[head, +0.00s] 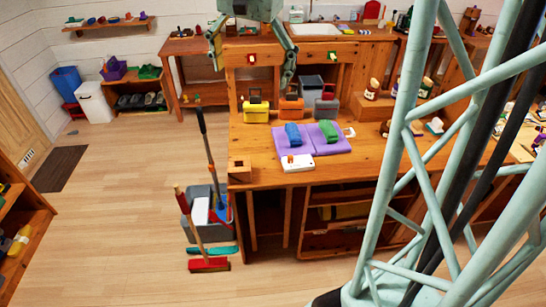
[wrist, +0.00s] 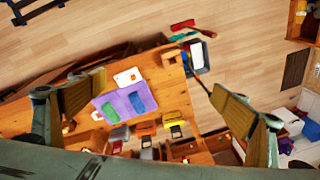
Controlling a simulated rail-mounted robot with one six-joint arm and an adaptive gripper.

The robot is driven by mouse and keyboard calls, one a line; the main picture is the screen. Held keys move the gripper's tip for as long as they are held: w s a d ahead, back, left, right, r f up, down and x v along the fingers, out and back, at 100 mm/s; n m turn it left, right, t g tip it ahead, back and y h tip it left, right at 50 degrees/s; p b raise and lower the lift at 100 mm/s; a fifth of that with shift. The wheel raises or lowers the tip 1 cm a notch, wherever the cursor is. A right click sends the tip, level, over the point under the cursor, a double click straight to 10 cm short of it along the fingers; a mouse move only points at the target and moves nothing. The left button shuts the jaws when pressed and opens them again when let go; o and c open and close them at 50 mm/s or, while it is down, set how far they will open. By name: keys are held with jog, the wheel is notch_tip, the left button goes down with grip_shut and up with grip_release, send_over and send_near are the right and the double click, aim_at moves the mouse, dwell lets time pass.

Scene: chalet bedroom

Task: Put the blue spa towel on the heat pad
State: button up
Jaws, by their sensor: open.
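The blue spa towel (head: 293,134) is a small rolled bundle on the left half of a flat purple pad (head: 316,151), which I take to be the heat pad. A green rolled towel (head: 328,131) lies on its right half. In the wrist view the blue towel (wrist: 136,102) and green towel (wrist: 110,110) both lie within the purple pad (wrist: 123,100). My gripper (head: 250,72) is open and empty, high above the back of the bench. Its two fingers are spread wide at either side of the wrist view (wrist: 160,82), apart from everything.
A white device (head: 298,163) lies at the pad's front edge. Yellow (head: 256,111), orange (head: 291,108) and grey (head: 326,107) boxes stand behind the pad. A small wooden block (head: 239,170) is at the bench's left corner. Jars and figures crowd the right side.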

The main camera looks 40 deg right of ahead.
jog(key=s+a+r+n+t, duration=0.1)
jog(key=s+a+r+n, duration=0.15)
jog(key=s+a, duration=0.4)
jog(key=s+a+r+n, duration=0.2)
jog(key=s+a+n, duration=0.1)
jog(key=s, duration=0.6)
jog(key=s+a+f+n, duration=0.1)
jog(key=s+a+n, duration=0.1)
jog(key=s, duration=0.5)
jog(key=s+a+f+n, duration=0.1)
jog(key=s+a+n, duration=0.2)
jog(key=s, duration=0.5)
jog(key=shift+a+f+t+y, duration=0.3)
jog(key=shift+f+t, duration=0.05)
jog(key=shift+t, duration=0.05)
jog(key=shift+r+n, duration=0.1)
jog(key=shift+n, duration=0.15)
